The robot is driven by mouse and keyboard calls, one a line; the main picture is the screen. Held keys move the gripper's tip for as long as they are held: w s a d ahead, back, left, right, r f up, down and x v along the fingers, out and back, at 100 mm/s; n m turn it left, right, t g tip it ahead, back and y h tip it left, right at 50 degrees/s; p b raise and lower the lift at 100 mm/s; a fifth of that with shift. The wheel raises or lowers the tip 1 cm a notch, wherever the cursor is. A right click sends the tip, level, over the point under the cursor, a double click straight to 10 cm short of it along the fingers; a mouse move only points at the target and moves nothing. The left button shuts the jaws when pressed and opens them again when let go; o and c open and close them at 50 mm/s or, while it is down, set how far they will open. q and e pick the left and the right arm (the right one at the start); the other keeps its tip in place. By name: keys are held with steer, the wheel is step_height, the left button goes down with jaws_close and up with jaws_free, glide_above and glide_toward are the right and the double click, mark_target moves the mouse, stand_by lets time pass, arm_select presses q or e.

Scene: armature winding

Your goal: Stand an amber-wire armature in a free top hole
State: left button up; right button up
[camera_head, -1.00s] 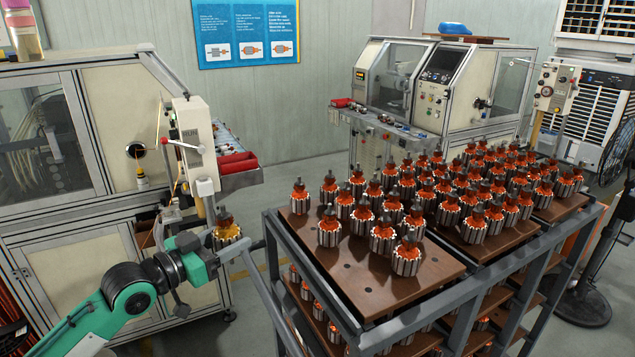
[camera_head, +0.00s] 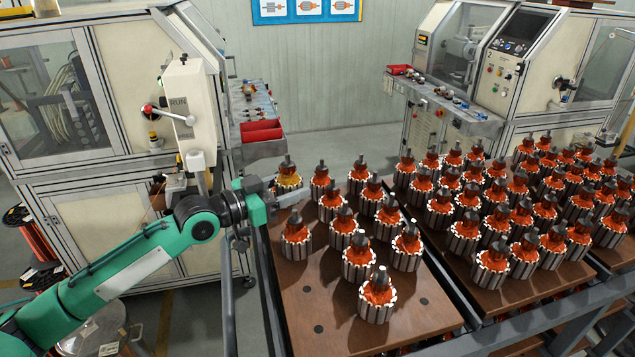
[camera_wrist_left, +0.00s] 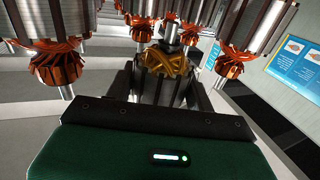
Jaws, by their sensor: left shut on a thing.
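My left gripper (camera_head: 286,194) is shut on an amber-wire armature (camera_head: 289,180). I hold it upright at the back left corner of the near wooden board (camera_head: 300,292). In the left wrist view its yellow-amber winding (camera_wrist_left: 167,62) shows between the fingers of my left gripper (camera_wrist_left: 165,88). The board bears several orange-red armatures (camera_head: 376,296), standing upright. Dark open holes show in the board's front part, one at the front left (camera_head: 318,328) and one at the right (camera_head: 424,301). I cannot tell whether the held armature's lower end touches the board. My right gripper is out of view.
More boards to the right are crowded with standing armatures (camera_head: 495,268). Neighbouring armatures (camera_wrist_left: 58,66) hang close on both sides in the wrist view. The rack's grey rail (camera_head: 265,285) runs along the left. A winding machine (camera_head: 110,110) stands behind my left arm.

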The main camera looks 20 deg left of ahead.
arm_select(q)
steer(key=shift+s+a+f+b, duration=0.15)
steer(key=shift+s+f+b, duration=0.1)
steer(key=shift+f+b, duration=0.15)
steer(key=shift+f, duration=0.25)
steer(key=shift+w+f+b, duration=0.1)
steer(key=shift+f+b, duration=0.25)
steer(key=shift+b, duration=0.05)
steer(key=shift+f+b, duration=0.45)
steer(key=shift+f, duration=0.15)
steer(key=shift+f+b, duration=0.35)
steer(key=shift+f, duration=0.3)
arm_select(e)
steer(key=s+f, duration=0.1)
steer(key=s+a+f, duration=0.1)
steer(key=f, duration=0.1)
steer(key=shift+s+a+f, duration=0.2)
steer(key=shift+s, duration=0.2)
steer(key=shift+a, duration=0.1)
